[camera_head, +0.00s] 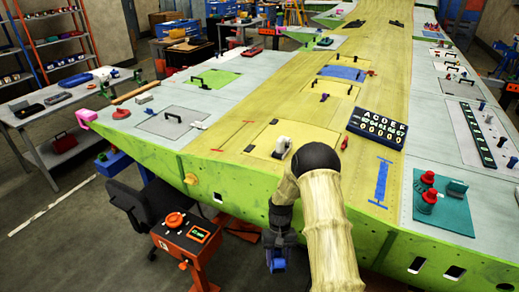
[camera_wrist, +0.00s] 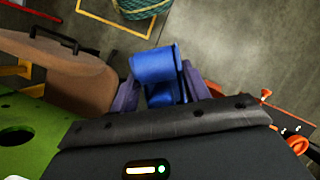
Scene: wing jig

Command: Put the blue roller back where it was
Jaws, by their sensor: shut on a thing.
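The blue roller (camera_wrist: 154,66) is between the two fingers of my gripper (camera_wrist: 160,92) in the wrist view, with the grey floor behind it. In the head view my gripper (camera_head: 279,244) hangs low at the near edge of the green wing (camera_head: 230,177), pointing down. The blue roller (camera_head: 276,266) shows as a small blue piece at its tip, outside the wing's edge. My gripper is shut on the roller. Part of the roller is hidden by the fingers and the wrist.
A black letter board (camera_head: 377,129), a white tape-like roll (camera_head: 282,146) and a teal mat (camera_head: 443,205) with red items lie on the wing. An orange control stand (camera_head: 183,237) and a black chair (camera_head: 150,205) stand left of my gripper. A brown case (camera_wrist: 75,75) shows in the wrist view.

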